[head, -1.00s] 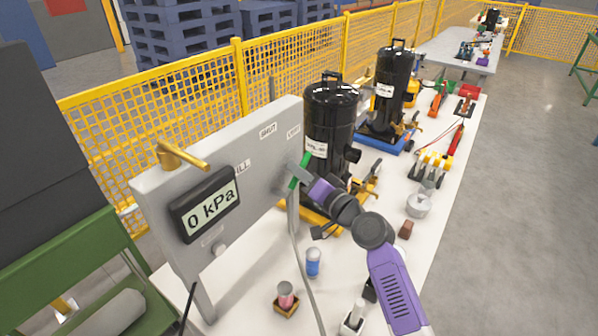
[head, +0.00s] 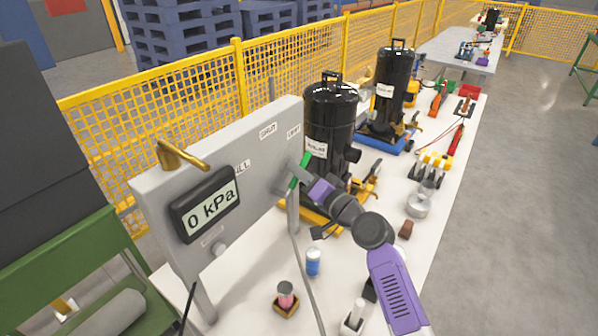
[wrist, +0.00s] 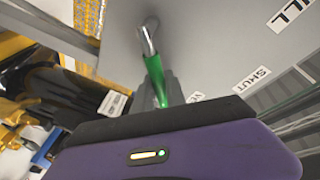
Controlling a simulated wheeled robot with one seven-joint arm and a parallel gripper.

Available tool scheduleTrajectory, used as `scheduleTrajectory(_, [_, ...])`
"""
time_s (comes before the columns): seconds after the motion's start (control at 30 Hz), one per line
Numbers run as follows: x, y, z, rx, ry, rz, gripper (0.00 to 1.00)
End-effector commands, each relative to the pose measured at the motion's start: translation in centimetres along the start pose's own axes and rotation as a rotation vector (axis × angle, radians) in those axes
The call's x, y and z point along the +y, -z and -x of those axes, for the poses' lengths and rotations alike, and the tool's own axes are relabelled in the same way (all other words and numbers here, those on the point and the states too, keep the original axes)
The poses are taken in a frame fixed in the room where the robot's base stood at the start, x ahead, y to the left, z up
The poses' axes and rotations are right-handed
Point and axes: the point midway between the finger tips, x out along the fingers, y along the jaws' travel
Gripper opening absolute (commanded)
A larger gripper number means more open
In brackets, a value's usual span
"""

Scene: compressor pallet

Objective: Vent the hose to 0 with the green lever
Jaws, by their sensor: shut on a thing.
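The green lever (head: 300,170) is on the right end of the grey panel (head: 255,190), below the SHUT and VENT labels. It also shows in the wrist view (wrist: 156,80), with a metal shank at its upper end. My gripper (head: 307,178) is shut on the green lever; its jaw tips (wrist: 163,92) close around the lower part of it. The display (head: 206,205) on the panel reads 0 kPa. The grey hose (head: 305,270) hangs below the panel and runs down over the table. My purple wrist hides part of the view behind the jaws.
A brass handle (head: 182,156) juts from the panel's upper left. A black compressor (head: 330,115) stands close behind the lever, a second one (head: 390,85) farther back.

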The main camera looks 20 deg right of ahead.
Motion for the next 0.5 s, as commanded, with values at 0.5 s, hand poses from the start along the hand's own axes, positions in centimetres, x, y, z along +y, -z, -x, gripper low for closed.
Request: scheduleTrajectory(0.5, [-0.18,-0.45,0.14,0.018,0.022,0.089,0.0])
